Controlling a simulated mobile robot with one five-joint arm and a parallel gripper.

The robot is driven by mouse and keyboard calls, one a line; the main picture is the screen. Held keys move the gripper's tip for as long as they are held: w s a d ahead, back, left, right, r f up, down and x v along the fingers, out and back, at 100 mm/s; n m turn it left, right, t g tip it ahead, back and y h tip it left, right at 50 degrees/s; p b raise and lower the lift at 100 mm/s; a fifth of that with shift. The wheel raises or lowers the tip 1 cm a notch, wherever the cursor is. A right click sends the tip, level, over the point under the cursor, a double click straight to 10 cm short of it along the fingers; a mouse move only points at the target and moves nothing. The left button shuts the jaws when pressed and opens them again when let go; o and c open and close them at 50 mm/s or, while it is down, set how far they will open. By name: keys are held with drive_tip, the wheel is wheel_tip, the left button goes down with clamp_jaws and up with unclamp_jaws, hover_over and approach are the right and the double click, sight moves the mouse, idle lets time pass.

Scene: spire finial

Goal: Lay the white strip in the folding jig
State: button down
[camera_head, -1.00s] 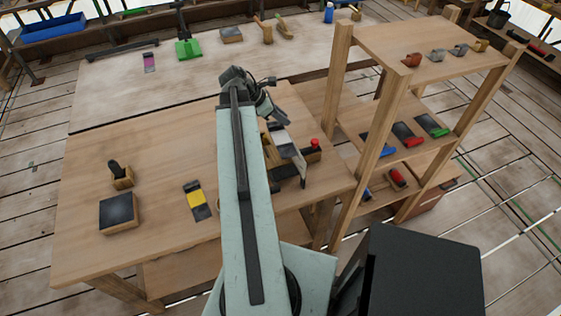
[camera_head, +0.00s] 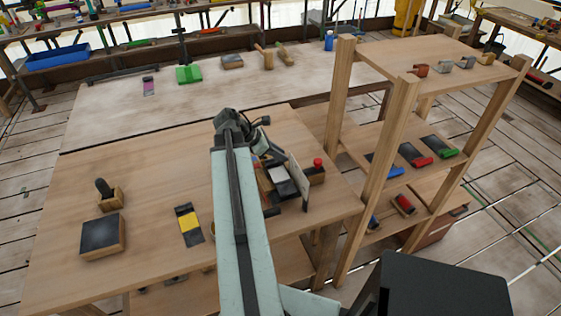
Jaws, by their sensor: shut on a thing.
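The white strip (camera_head: 278,174), dark with a white band, is just right of my arm, over the folding jig. I cannot tell whether it rests on the jig or is slightly above it. The folding jig has an upright pale plate (camera_head: 298,180) and a red knob (camera_head: 318,163) on a wooden block. My gripper (camera_head: 268,150) is at the far end of the strip, shut on it. Its fingertips are small and partly hidden by my arm, which also covers the jig's left side.
A yellow-banded strip (camera_head: 189,224), a dark pad block (camera_head: 102,236) and a stamp-like tool (camera_head: 108,195) lie left on the workbench (camera_head: 150,170). A wooden shelf rack (camera_head: 392,140) stands close at right. The bench's middle left is clear.

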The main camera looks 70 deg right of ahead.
drive_tip(key=shift+f, duration=0.95)
drive_tip(key=shift+r, duration=0.25)
drive_tip(key=shift+f, duration=0.25)
drive_tip(key=c, duration=1.3)
unclamp_jaws()
drive_tip(key=shift+r, duration=0.1)
drive_tip(key=shift+o, duration=0.2)
drive_tip(key=shift+r, duration=0.1)
drive_tip(key=p+v, duration=0.9)
drive_tip(key=v, duration=0.3)
